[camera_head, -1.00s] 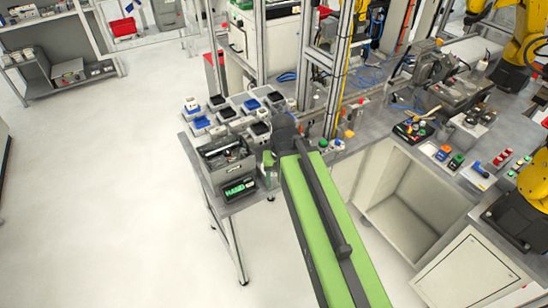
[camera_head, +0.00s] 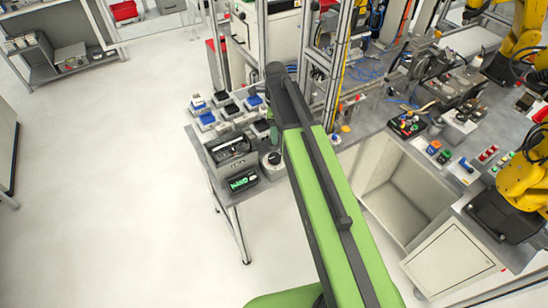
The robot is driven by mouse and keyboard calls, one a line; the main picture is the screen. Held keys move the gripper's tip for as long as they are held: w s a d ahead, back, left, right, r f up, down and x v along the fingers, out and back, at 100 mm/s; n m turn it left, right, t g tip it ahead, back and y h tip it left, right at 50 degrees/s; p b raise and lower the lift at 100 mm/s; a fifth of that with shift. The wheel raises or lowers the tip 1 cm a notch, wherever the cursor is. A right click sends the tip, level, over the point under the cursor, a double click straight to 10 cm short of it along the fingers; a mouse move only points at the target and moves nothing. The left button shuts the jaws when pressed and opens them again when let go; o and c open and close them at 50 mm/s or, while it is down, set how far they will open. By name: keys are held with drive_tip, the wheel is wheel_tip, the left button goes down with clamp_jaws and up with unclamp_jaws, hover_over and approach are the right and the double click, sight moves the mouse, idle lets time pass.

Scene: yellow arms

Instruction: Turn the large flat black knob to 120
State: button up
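My green arm (camera_head: 335,215) reaches up the middle of the view, over the right side of the near bench. Its dark far end (camera_head: 274,72) is above the back of that bench. I do not see the fingers of my gripper; they are hidden or out of sight. I cannot identify a large flat black knob for certain. A small round pale device with a darker top (camera_head: 272,160) sits at the bench's right edge, close beside my arm. It is too small to read any marks.
A right-hand bench holds coloured buttons and yellow robots (camera_head: 525,180).

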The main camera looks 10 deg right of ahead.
sight(275, 157)
wheel_tip(275, 157, down, 16)
drive_tip(key=b, duration=1.5)
drive_tip(key=shift+r, duration=0.1)
